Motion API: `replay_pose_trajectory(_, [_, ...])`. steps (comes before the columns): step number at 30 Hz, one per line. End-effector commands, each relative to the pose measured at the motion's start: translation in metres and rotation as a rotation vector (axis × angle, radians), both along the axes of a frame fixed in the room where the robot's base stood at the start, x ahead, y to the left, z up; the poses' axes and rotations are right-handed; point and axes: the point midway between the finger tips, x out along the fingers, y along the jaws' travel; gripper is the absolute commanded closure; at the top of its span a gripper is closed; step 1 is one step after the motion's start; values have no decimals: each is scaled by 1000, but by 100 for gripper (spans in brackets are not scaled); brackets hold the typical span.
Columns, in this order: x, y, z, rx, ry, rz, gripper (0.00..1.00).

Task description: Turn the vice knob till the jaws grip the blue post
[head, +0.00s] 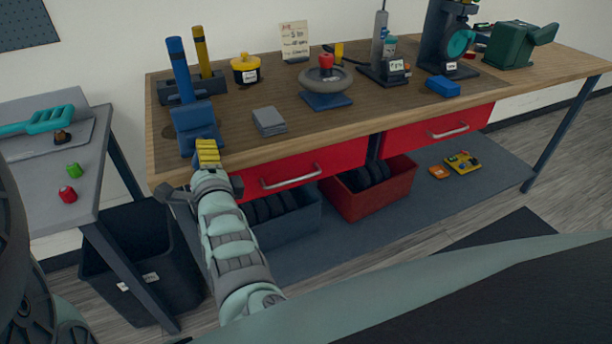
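The blue vice (194,122) stands at the front left corner of the wooden workbench. The blue post (179,68) stands upright, leaning slightly left, directly behind the vice; its lower end is hidden, so I cannot tell whether the jaws touch it. A yellow ribbed part, apparently the vice knob (208,150), faces me at the front of the vice. My gripper (209,171) is at the bench's front edge, right at the knob. Its fingers are mostly hidden by my own wrist, so I cannot tell whether they are closed on it.
A dark rack (217,84) with a yellow post (201,50) stands behind the vice. A grey stack (269,121) lies to its right. Red drawers (315,170) sit under the bench edge. A grey side table (85,190) stands left.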

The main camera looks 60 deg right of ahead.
Motion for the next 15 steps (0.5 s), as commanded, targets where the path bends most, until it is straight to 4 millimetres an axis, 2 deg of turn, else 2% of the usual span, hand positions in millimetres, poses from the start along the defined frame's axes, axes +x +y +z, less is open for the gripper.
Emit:
replay_pose_trajectory(7, [-1,-1,0,-1,0,-3,81])
replay_pose_trajectory(8, [-1,-1,0,-1,0,-3,41])
replay_pose_trajectory(15, [-1,-1,0,-2,1,-3,17])
